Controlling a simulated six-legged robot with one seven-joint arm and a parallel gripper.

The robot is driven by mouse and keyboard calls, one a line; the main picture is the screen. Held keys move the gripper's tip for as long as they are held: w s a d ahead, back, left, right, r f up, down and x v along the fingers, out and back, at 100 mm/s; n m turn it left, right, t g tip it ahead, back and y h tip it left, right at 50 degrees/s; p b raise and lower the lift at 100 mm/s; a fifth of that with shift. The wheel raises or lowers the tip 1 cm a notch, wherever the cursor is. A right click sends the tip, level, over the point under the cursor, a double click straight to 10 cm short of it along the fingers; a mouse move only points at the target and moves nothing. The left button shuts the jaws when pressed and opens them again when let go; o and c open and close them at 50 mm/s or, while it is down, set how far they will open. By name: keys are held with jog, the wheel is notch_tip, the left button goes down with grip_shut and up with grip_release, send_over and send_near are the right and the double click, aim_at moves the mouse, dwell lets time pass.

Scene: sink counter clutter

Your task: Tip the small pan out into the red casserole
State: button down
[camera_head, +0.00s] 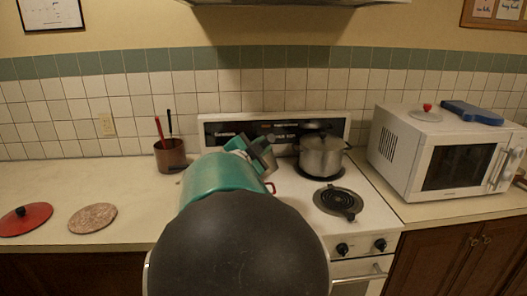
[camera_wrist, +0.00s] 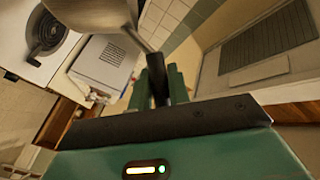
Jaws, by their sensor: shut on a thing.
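My gripper (camera_wrist: 162,88) is shut on the dark handle of the small pan. The pan's pale metal body (camera_wrist: 95,12) shows at the top left of the wrist view, cut off by the frame edge. Its inside and contents cannot be made out. In the head view my gripper (camera_head: 262,155) is above the left side of the stove, and the pan is hidden or not distinguishable there. Only a small red loop, likely a handle of the red casserole (camera_head: 271,187), shows beside my arm. The rest of it is hidden behind my arm.
A microwave (camera_head: 445,155) stands right. A utensil crock (camera_head: 170,155), round trivet (camera_head: 92,218) and red lid (camera_head: 24,218) are on the left counter, which has free room.

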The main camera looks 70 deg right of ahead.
jog(key=shift+w+d+r+n+y, duration=0.15)
jog(key=shift+w+d+r+n, duration=0.15)
jog(key=shift+w+r+n, duration=0.45)
jog(key=shift+w+d+r+n+y, duration=0.25)
jog(key=shift+w+r+n, duration=0.25)
jog(key=shift+w, duration=0.35)
jog(key=shift+w+d+r+n+y, duration=0.1)
jog(key=shift+w+d+r+n, duration=0.25)
jog(key=shift+w+r+n, duration=0.35)
jog(key=w+d+n+g+y, duration=0.1)
jog(key=w+d+n, duration=0.2)
jog(key=w, duration=0.7)
jog(key=shift+w+d+f+n, duration=0.15)
jog(key=shift+d+f+n, duration=0.2)
jog(key=shift+n, duration=0.8)
jog(key=shift+a, duration=0.15)
